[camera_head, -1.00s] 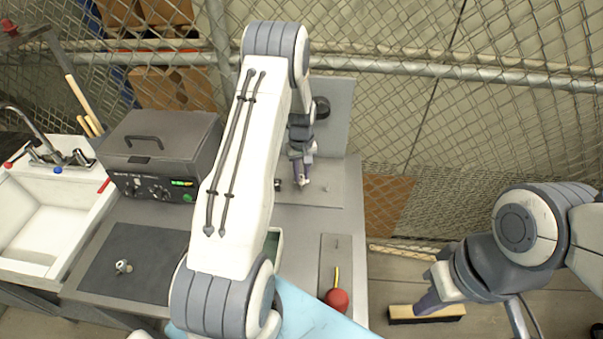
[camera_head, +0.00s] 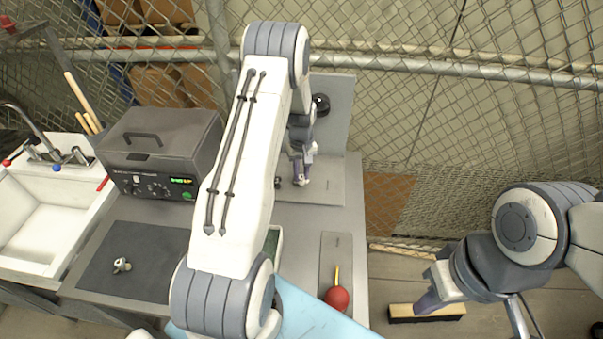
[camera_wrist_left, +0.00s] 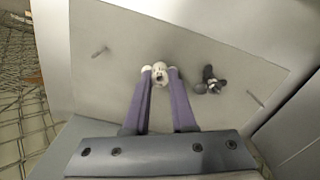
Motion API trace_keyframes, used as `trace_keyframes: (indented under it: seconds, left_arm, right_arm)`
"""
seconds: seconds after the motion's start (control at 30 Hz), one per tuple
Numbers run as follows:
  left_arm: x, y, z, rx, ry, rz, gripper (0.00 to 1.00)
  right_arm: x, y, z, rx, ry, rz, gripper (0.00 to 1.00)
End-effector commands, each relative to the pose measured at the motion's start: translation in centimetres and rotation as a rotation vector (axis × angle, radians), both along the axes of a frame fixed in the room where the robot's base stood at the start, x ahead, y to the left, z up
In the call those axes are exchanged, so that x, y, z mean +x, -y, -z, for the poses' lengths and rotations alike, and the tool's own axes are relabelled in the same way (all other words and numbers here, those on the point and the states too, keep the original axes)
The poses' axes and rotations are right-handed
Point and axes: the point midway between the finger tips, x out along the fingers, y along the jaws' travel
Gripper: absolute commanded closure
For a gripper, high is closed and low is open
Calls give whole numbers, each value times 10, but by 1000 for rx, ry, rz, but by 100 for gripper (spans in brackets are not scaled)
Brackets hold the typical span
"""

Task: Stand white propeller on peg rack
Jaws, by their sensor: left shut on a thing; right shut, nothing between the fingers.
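My left gripper (camera_head: 302,181) is over the grey peg rack (camera_head: 326,190), its purple fingers pointing down. In the left wrist view, the fingers (camera_wrist_left: 159,78) are shut on the white propeller (camera_wrist_left: 158,70), which shows at their tips. I cannot tell whether it touches the rack or a peg. A dark propeller (camera_wrist_left: 211,80) stands on the rack to its right. One bare peg (camera_wrist_left: 99,51) shows at left and another (camera_wrist_left: 256,99) at far right. My right gripper (camera_head: 430,302) is shut and empty, at the lower right.
A grey box with a handle (camera_head: 160,150) stands left of my left arm, beside a sink (camera_head: 40,225). A small pale part (camera_head: 122,265) lies on the dark mat (camera_head: 140,245). A red ball-ended tool (camera_head: 337,298) lies at the front. A brush (camera_head: 400,314) is by my right gripper.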

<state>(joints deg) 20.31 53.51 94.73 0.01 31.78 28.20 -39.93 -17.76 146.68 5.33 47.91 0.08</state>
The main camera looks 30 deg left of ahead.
Motion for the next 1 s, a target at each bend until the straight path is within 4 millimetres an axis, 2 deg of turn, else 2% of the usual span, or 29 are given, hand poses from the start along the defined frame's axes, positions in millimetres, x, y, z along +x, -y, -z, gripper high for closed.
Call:
trace_keyframes:
  seconds: [1.0]
  left_arm:
    - [0, 0, 11, 0, 0, 0, 100]
  right_arm:
    - [0, 0, 8, 0, 0, 0, 100]
